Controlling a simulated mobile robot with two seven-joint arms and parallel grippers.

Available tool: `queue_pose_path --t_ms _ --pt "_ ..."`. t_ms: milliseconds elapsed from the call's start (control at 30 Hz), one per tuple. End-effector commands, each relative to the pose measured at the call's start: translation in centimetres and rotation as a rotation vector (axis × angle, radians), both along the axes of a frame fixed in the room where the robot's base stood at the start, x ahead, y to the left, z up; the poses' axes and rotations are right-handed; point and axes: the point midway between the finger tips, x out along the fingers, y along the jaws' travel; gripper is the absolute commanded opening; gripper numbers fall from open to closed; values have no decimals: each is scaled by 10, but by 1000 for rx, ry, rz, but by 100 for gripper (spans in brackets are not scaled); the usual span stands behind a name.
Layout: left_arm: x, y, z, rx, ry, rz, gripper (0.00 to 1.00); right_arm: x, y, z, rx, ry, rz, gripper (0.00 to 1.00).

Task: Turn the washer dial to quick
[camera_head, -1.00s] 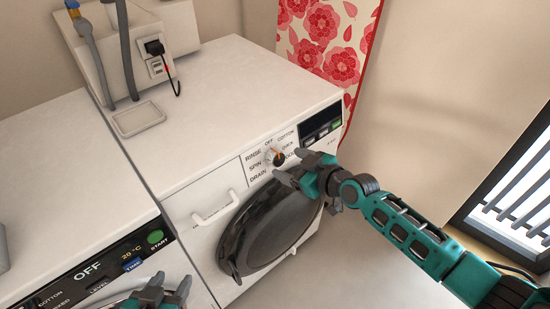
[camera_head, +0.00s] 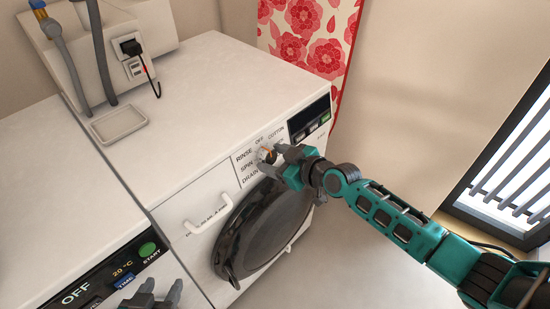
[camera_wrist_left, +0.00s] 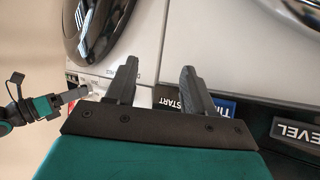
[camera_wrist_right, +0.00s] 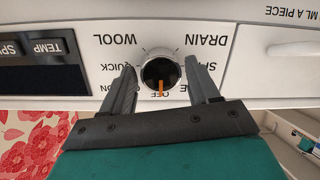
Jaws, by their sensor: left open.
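The washer dial (camera_wrist_right: 159,71) is a dark round knob with an orange pointer on the front panel of the washer (camera_head: 205,232). Its pointer is toward the OFF label, and the QUICK label (camera_wrist_right: 116,67) shows to the left of it in the right wrist view. My right gripper (camera_wrist_right: 160,68) is open, with one finger on each side of the dial; I cannot tell if they touch it. In the head view, my right gripper (camera_head: 276,160) partly hides the dial and labels. My left gripper (camera_head: 155,298) is open and empty at the lower edge; it also shows in the left wrist view (camera_wrist_left: 156,70).
A second machine (camera_head: 75,265) with an OFF display stands at lower left. Below the panel are a white handle (camera_head: 208,222) and a dark round door (camera_head: 262,225). A patterned red-flower board (camera_head: 315,40) stands behind the washer. A window (camera_head: 510,170) is at right.

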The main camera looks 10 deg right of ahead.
Motion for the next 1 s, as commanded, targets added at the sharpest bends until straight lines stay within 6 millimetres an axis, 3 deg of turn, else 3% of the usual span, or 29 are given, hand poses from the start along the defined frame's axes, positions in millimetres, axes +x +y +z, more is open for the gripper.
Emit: queue_pose_path --t_ms 433,767,1000 --pt "1 2 0 2 -3 4 53 0 0 0 0 0 0 18" --pt "1 3 -4 2 -1 5 53 0 0 -1 43 28 -13 18" --pt "1 -3 -11 -8 1 -2 53 0 -1 -3 169 112 -49 18"
